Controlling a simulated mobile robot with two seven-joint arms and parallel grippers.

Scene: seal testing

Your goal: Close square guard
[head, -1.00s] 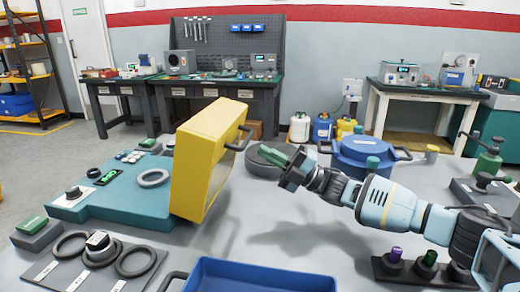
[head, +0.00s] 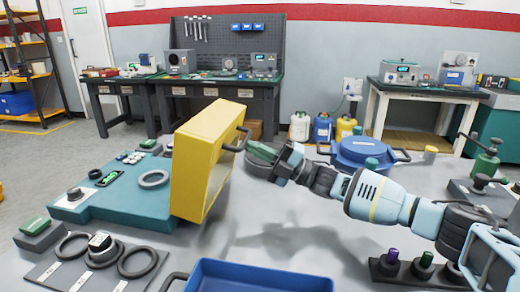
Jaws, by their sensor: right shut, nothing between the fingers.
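The square guard is a yellow box-like frame (head: 195,165) standing open, tilted nearly upright at the right edge of the teal test base (head: 110,205). Its dark handle (head: 238,138) sticks out on the right side. A grey ring (head: 154,179) lies on the base, left of the guard. My right gripper (head: 262,152) is shut and empty, just right of the guard's handle; I cannot tell whether it touches it. My left gripper is not in view.
A blue tray (head: 262,272) stands at the front edge. Dark rings lie on a grey plate (head: 65,278) at front left. A blue round lidded vessel (head: 362,150) stands behind my right arm.

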